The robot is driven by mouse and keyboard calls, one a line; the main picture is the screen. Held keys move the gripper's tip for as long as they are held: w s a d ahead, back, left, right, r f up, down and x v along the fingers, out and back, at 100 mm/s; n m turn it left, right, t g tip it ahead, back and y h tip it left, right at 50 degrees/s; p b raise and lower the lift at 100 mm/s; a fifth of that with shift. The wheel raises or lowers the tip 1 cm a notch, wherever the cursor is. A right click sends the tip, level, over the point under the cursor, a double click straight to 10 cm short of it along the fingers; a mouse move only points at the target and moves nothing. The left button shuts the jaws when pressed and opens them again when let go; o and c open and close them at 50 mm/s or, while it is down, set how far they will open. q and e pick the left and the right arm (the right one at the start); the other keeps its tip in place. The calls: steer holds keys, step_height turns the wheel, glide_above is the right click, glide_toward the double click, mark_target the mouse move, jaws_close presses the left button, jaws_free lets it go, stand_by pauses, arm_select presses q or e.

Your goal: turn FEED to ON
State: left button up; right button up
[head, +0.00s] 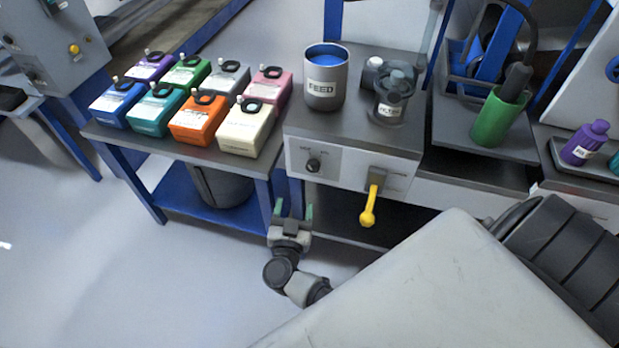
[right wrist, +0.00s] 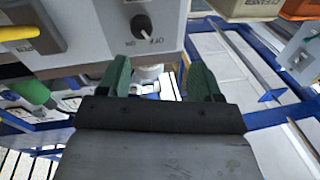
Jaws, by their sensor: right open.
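A small black knob (head: 313,165) sits on the grey front panel (head: 340,172) of the machine, below a grey cup labelled FEED (head: 323,90) that holds something blue. In the right wrist view the knob (right wrist: 141,26) has ON and OFF printed beside it, upside down. Its pale mark seems to point towards OFF. My right gripper (head: 294,212) is open and empty, with green fingertips. It is in front of and below the panel, apart from the knob. In the right wrist view its fingers (right wrist: 158,78) point towards the panel's edge. My left gripper is not in view.
A yellow handle (head: 369,206) sticks out of the same panel to the right of the knob. A table (head: 130,140) with several coloured containers stands to the left. Open floor lies at the lower left.

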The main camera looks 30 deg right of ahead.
mark_target(312, 170)
steer(key=w+d+g, duration=0.1)
steer(key=w+d, duration=0.1)
steer(key=d, duration=0.1)
steer(key=w+d+m+g+h, duration=0.1)
steer(key=w+d, duration=0.1)
steer(key=d, duration=0.1)
steer(key=w+d+r+m+b, duration=0.1)
steer(key=w+d, duration=0.1)
steer(key=d, duration=0.1)
steer(key=shift+w+g+h, duration=0.25)
steer(key=shift+g+h, duration=0.15)
steer(key=c, duration=0.9)
